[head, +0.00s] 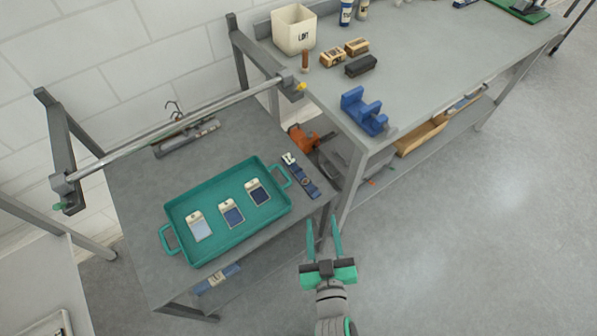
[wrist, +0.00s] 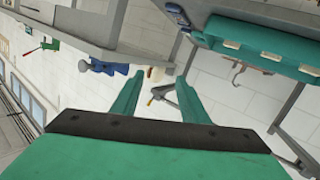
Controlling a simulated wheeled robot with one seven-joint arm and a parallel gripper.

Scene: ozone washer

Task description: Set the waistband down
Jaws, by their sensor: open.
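The waistband appears to be the dark blue strip (head: 301,178) with a pale end and a small ring-like part. It lies flat on the grey side table (head: 130,185), just right of the teal tray (head: 180,202). In the wrist view a blue piece (wrist: 177,14) shows at the table edge, probably the same strip. My gripper (head: 323,222) is open and empty, its teal fingers apart, in front of the table's right edge and apart from the strip. The wrist view shows nothing between the fingers (wrist: 163,98).
The tray holds three tagged fabric swatches (head: 232,213). A metal rail (head: 180,125) spans above the table's back. The workbench (head: 420,60) at right carries a cream bin (head: 293,30), a blue vise (head: 363,111) and small blocks. Open floor (head: 470,230) lies at right.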

